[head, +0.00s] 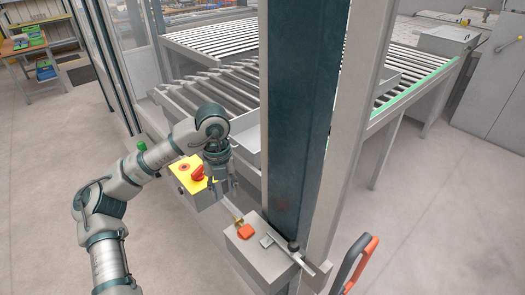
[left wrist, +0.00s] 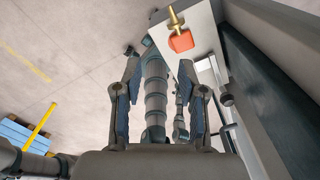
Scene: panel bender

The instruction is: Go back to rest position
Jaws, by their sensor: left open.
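My left gripper (head: 222,190) hangs fingers down in the head view, in front of a yellow panel (head: 188,172) with a red rotary switch (head: 198,173). In the left wrist view its two fingers (left wrist: 157,100) stand wide apart with nothing between them. My own arm shows beyond the fingers there. A grey box (head: 258,250) with an orange-red handle (head: 245,231) on a brass stem lies below and to the right of the gripper. The orange-red handle also shows in the left wrist view (left wrist: 181,41), beyond the fingers. My right gripper is in neither view.
A dark post (head: 300,110) rises right of the gripper. Roller conveyors (head: 225,90) lie behind it. A lever with a red-orange grip (head: 360,262) stands at the lower right. A wooden table (head: 40,48) with bins is far left. The floor (head: 45,170) at left is clear.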

